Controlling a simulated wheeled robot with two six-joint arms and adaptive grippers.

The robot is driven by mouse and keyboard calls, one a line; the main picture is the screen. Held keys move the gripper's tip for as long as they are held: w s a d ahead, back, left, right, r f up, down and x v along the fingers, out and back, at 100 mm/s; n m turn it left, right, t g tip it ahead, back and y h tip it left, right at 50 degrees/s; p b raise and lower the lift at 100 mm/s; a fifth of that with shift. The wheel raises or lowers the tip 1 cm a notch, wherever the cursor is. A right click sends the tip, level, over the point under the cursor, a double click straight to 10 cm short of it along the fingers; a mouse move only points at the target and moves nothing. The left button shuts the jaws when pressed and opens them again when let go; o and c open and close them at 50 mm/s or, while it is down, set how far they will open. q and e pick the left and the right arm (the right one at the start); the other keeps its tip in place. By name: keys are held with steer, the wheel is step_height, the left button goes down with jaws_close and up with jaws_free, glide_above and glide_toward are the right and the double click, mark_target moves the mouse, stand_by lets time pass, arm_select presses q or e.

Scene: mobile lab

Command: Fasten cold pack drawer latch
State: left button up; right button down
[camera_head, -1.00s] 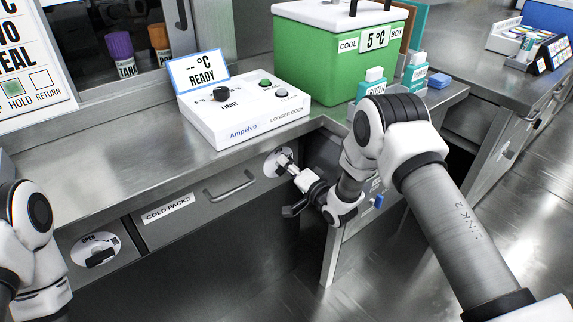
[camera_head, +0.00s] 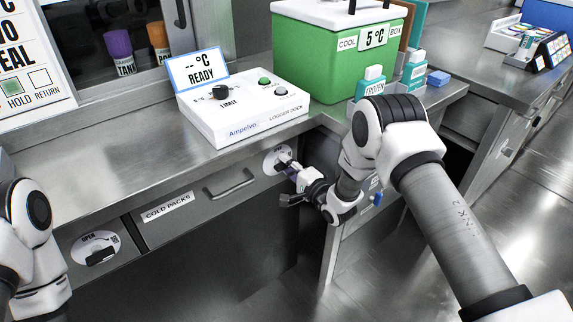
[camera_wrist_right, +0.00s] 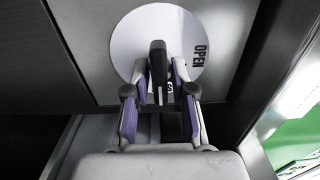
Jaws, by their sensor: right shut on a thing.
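The cold pack drawer (camera_head: 200,202) has a grey front, a bar handle (camera_head: 230,184) and a COLD PACKS label. It appears flush with the counter front. A white latch disc (camera_head: 271,160) with a black lever sits at its right end. My right gripper (camera_head: 289,170) is at this disc. In the right wrist view, its purple-padded fingers (camera_wrist_right: 161,85) are closed around the black latch lever (camera_wrist_right: 157,62), which points away from the OPEN mark at the right of the disc (camera_wrist_right: 130,42). Only links of my left arm show at the left edge; its gripper is out of view.
Another latch disc (camera_head: 92,243) marked OPEN, with a black lever, is on the panel left of the drawer. The logger dock (camera_head: 245,122) and green cool box (camera_head: 325,60) stand on the counter above. Space below the drawer is open and dark.

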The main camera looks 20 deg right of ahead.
steer(key=c, duration=1.2)
jaws_free()
steer(key=shift+o, duration=0.2)
steer(key=v, duration=1.2)
steer(key=shift+f, duration=0.1)
